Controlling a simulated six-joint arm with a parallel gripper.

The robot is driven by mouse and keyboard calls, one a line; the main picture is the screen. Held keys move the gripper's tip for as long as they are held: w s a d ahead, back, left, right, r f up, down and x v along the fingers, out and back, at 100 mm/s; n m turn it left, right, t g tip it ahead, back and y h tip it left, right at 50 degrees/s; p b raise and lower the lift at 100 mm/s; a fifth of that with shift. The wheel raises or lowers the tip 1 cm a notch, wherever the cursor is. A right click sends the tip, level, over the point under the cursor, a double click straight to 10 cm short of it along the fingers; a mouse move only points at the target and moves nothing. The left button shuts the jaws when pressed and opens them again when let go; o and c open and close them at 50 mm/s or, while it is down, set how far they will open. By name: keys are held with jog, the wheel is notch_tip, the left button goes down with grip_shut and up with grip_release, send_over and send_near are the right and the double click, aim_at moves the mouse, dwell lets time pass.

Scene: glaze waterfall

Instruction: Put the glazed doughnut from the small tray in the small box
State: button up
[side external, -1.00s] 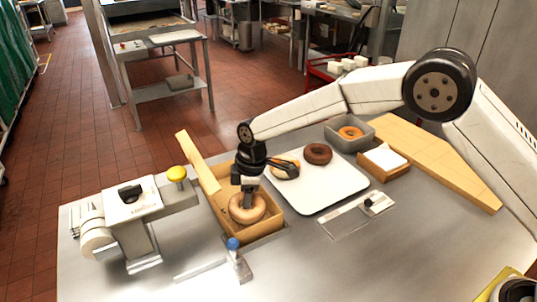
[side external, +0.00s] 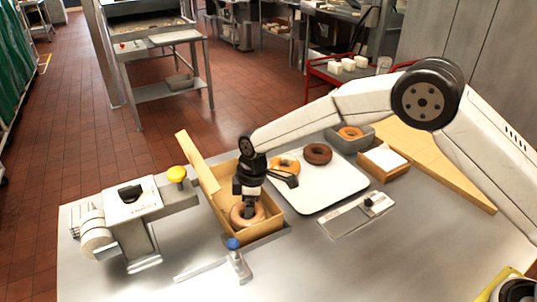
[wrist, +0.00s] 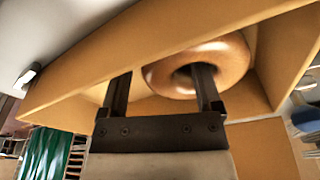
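A glazed, light-brown doughnut (side external: 240,217) is inside the open cardboard box (side external: 268,227), low between its walls. In the wrist view the same doughnut (wrist: 160,76) lies flat in the box (wrist: 75,75). My gripper (side external: 247,208) reaches down into the box. In the wrist view my gripper (wrist: 162,80) has its fingers spread, one in the doughnut's hole and one outside the ring, with a gap between the outer finger and the ring. A small grey tray (side external: 340,142) at the back holds an orange-brown doughnut (side external: 350,133).
A white tray (side external: 330,190) right of the box holds an orange-brown doughnut (side external: 285,166) and a dark one (side external: 318,153). A yellow-knobbed device (side external: 176,174) stands left of the box. A blue-topped post (side external: 234,244) stands close in front.

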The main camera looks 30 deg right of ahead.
jog(key=shift+r, duration=0.1)
notch_tip(320, 180, up, 12)
jog(key=d, duration=0.1)
jog(key=shift+s+d, duration=0.3)
dwell(0.4)
dwell(0.5)
jog(key=s+d+f+m+t, duration=0.1)
jog(key=s+d+f+m, duration=0.1)
jog(key=s+d+m, duration=0.4)
jog(key=s+d+f+m+t+h, duration=0.1)
jog(key=s+d+m, duration=0.6)
jog(key=s+d, duration=0.9)
jog(key=shift+s+d+f+m, duration=0.15)
jog(key=shift+s+f+m, duration=0.15)
jog(key=shift+s+f, duration=0.4)
